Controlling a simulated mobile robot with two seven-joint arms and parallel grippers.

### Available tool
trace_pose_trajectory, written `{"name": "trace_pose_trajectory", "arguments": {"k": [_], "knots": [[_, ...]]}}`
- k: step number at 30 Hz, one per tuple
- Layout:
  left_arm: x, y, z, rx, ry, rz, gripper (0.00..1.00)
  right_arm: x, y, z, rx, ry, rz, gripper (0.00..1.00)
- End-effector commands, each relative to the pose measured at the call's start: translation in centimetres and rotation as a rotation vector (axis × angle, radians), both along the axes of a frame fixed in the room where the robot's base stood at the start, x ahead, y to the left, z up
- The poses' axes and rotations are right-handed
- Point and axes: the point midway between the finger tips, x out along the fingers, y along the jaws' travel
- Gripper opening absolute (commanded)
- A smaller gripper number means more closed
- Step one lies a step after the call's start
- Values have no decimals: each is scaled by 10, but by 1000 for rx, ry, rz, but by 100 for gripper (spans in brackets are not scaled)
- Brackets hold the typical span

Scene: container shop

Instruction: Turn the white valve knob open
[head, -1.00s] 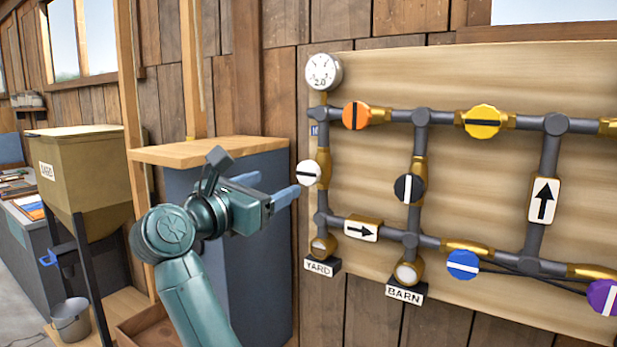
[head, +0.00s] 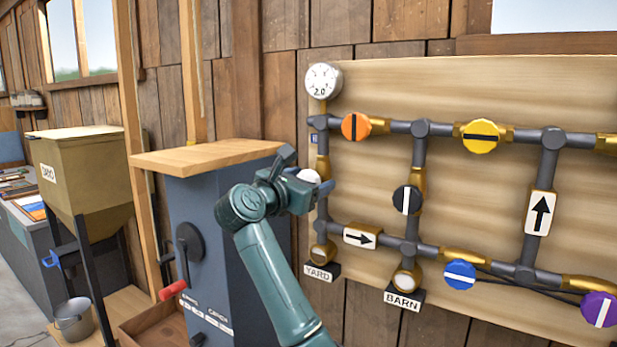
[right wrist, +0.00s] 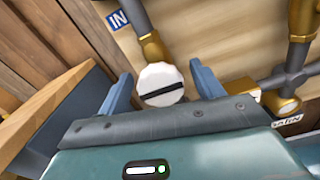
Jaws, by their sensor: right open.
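The white valve knob (head: 309,177) is on the left vertical pipe of the wall board, above the YARD label. In the head view it is mostly hidden behind my right gripper (head: 318,182). In the right wrist view the white knob (right wrist: 160,84) shows whole, with a black bar running nearly level across its face. The open fingers of my right gripper (right wrist: 163,86) stand on either side of it, with a gap visible on both sides. I cannot tell how deep the knob sits between the fingers. My left gripper is out of view.
The pipe board also carries an orange knob (head: 356,126), a yellow knob (head: 480,136), a black knob (head: 407,200), a blue knob (head: 460,275) and a purple knob (head: 599,309). A blue-grey cabinet (head: 215,230) with a wooden top stands close left of the gripper.

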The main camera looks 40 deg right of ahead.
Motion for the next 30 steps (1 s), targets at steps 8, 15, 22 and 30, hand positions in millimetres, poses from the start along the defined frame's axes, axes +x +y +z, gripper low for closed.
{"name": "trace_pose_trajectory", "arguments": {"k": [8,15,22,30], "knots": [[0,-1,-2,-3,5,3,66,1,-2,-1,0,1,1,66],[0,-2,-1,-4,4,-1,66,1,-2,0,0,1,1,48],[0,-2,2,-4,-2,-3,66,1,-1,0,0,1,1,30],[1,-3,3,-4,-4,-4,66,1,-1,0,-3,10,1,22]]}}
